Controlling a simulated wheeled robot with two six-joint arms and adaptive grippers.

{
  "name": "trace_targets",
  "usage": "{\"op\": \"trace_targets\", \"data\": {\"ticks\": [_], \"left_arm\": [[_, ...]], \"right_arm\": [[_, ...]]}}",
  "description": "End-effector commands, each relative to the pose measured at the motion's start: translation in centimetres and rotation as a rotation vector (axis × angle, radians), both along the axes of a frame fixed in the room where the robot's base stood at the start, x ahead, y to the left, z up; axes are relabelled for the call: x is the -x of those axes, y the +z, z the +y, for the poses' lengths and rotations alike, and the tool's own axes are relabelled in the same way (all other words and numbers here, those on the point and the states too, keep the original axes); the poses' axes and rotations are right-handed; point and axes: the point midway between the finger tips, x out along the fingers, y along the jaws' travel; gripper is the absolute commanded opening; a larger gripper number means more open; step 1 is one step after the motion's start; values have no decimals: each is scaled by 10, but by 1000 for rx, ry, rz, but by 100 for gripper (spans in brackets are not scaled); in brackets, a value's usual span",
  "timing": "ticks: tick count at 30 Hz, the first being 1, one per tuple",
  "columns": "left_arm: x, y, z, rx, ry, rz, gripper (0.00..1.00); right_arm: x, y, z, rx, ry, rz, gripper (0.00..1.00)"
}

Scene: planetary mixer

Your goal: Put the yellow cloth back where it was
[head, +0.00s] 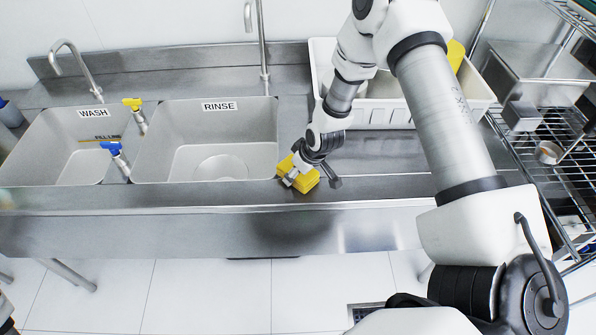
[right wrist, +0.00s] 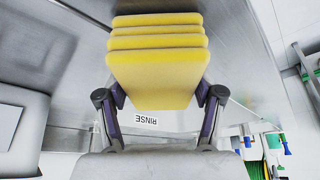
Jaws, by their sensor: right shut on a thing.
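The yellow cloth (head: 305,182) is a folded, layered block in the head view, over the counter's front strip just right of the RINSE basin (head: 210,150). My right gripper (head: 308,172) is shut on it. In the right wrist view the cloth (right wrist: 155,75) sits between the two fingers of the right gripper (right wrist: 160,100), with its stacked folds showing. I cannot tell whether the cloth touches the counter. My left gripper is in neither view.
A white tub (head: 385,115) stands behind the gripper, with a yellow item (head: 456,55) at its right. The WASH basin (head: 75,155) is at the left. A wire rack (head: 565,165) stands at the right.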

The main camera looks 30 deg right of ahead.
Motion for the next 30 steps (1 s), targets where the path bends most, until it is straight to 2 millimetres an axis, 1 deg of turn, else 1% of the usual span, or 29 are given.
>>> {"op": "trace_targets", "data": {"ticks": [4, 5, 6, 15, 19, 20, 23, 24, 27, 30], "left_arm": [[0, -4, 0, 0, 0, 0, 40], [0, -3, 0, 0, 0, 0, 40], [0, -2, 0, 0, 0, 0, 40], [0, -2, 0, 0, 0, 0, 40], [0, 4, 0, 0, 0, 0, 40], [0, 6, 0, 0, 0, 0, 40], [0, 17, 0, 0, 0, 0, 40], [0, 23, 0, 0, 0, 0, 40], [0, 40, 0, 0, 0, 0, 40], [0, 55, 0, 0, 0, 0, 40]], "right_arm": [[0, -5, 0, 0, 0, 0, 34], [0, -3, 0, 0, 0, 0, 77], [0, -3, 0, 0, 0, 0, 91], [0, -2, 0, 0, 0, 0, 92], [2, 7, 0, -1, -2, -1, 92], [3, 11, -1, -2, -1, -1, 92], [11, 33, -2, -3, -3, 0, 92], [14, 44, -3, -3, -4, -1, 92], [25, 71, -5, -4, -4, -1, 92], [34, 93, -8, -3, -3, -1, 92]]}}
